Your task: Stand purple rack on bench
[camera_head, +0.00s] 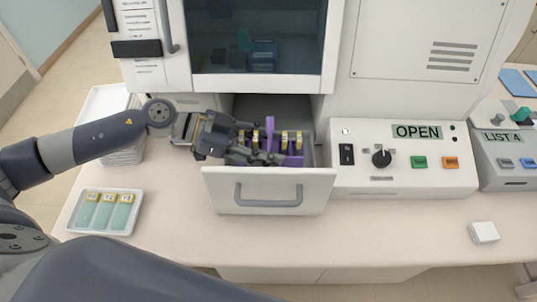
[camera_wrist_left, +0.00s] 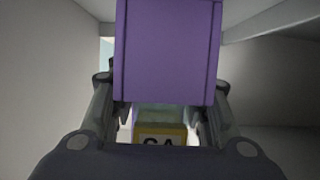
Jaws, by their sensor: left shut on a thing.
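The purple rack (camera_head: 295,157) is inside the open white drawer (camera_head: 270,206) below the machine's dark window. Yellow-topped slides (camera_head: 284,138) stand in it. My left gripper (camera_head: 268,150) reaches into the drawer from the left and is shut on the purple rack. In the left wrist view the rack's purple part (camera_wrist_left: 167,52) sits between the two fingers (camera_wrist_left: 160,110), and a yellow slide label (camera_wrist_left: 160,134) with dark letters, partly cut off, shows below it. The drawer floor and the rack's lower part are hidden. My right gripper is not in view.
A white tray (camera_head: 132,211) with several green, yellow-labelled slides lies on the bench at left. A control panel (camera_head: 405,178) reading OPEN stands right of the drawer. A small white block (camera_head: 483,232) lies at right. The bench (camera_head: 390,232) before the panel is clear.

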